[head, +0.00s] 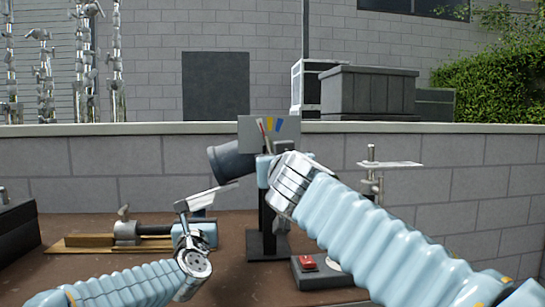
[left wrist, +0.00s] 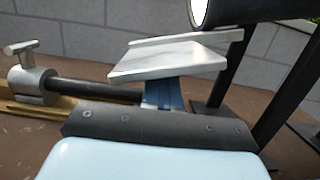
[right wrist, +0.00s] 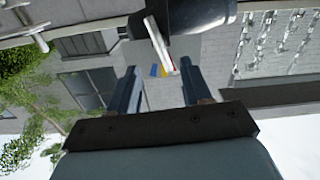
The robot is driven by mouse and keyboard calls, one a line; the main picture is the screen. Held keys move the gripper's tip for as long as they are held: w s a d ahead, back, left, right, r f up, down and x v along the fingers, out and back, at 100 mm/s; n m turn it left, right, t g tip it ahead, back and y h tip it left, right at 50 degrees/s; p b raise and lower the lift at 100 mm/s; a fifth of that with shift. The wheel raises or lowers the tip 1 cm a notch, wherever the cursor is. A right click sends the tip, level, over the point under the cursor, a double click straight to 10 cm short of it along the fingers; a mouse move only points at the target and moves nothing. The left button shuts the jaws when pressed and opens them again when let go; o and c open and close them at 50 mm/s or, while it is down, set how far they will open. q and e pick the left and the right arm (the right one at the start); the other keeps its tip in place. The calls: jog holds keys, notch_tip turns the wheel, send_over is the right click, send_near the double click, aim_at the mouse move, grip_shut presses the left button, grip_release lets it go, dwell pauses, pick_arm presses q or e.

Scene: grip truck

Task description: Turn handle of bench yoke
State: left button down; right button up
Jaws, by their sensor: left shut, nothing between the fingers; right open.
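The bench yoke seems to be the black upright stand (head: 268,215) in the middle of the bench, with a dark cylinder (head: 228,158) at its top. A thin white and red handle (right wrist: 158,46) slants from the cylinder in the right wrist view. My right gripper (right wrist: 158,68) is open, and the handle's end shows between its fingers; I cannot tell whether they touch. In the head view its wrist covers part of the stand. My left gripper (head: 196,230) is shut, low and left of the stand.
A wooden board (head: 75,243) with a metal T-handled clamp (head: 125,230) and black pipe lies at left. A dark box with a red switch (head: 307,263) and a metal post (head: 371,158) stand at right. A low wall (head: 120,175) runs behind the brown bench.

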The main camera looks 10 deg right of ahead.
jog(key=w, duration=0.8)
jog(key=shift+w, duration=0.35)
grip_shut()
